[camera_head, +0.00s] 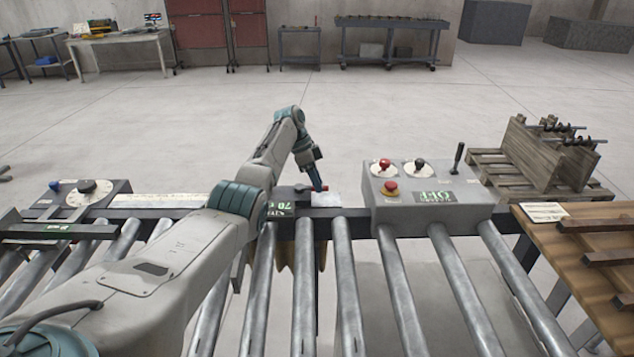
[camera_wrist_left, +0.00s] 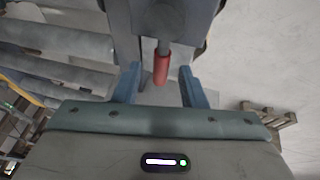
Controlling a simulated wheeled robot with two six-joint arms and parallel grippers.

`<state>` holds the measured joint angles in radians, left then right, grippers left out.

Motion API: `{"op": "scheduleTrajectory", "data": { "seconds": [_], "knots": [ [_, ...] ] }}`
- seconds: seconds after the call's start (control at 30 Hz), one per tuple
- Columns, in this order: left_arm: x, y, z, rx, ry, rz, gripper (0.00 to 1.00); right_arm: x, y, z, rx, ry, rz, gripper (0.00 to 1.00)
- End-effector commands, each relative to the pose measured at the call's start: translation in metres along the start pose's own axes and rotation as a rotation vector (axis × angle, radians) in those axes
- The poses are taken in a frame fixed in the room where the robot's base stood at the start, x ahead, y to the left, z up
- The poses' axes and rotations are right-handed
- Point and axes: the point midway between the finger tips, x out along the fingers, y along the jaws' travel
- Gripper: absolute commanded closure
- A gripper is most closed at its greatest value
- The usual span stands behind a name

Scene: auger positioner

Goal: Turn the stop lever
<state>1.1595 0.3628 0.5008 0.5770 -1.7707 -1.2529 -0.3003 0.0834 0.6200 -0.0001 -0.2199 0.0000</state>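A short lever with a red grip (camera_head: 325,188) sticks out of a dark stop unit (camera_head: 303,193) on the rail behind the rollers. I take it to be the stop lever. In the left wrist view, the red grip (camera_wrist_left: 161,66) hangs from a grey rod between the two blue fingers. My left gripper (camera_head: 317,182) points down at the lever. In the left wrist view, its fingers (camera_wrist_left: 160,75) are apart, with visible gaps on both sides of the grip. My left arm hides part of the stop unit and rail. My right gripper is out of view.
A grey control box (camera_head: 432,205) with red and black knobs, a green display and an upright black lever (camera_head: 458,157) stands right of the gripper. Metal rollers (camera_head: 345,275) run in front. A wooden pallet (camera_head: 490,170) with a crate is at right.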

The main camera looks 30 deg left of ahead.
Motion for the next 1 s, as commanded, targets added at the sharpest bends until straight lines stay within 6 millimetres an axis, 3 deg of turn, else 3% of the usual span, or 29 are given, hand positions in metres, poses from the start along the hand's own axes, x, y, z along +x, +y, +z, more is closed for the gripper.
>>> {"op": "scheduleTrajectory", "data": {
  "seconds": [0.5,0.7,1.0],
  "knots": [
    [-0.089,-0.001,0.000,0.000,0.001,-0.001,0.62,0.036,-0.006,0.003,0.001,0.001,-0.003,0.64],
    [-0.102,0.000,0.000,0.001,0.000,0.000,0.62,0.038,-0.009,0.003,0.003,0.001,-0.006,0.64],
    [-0.103,0.000,0.000,0.001,-0.001,0.001,0.62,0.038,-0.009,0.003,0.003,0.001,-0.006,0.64]
  ]
}}
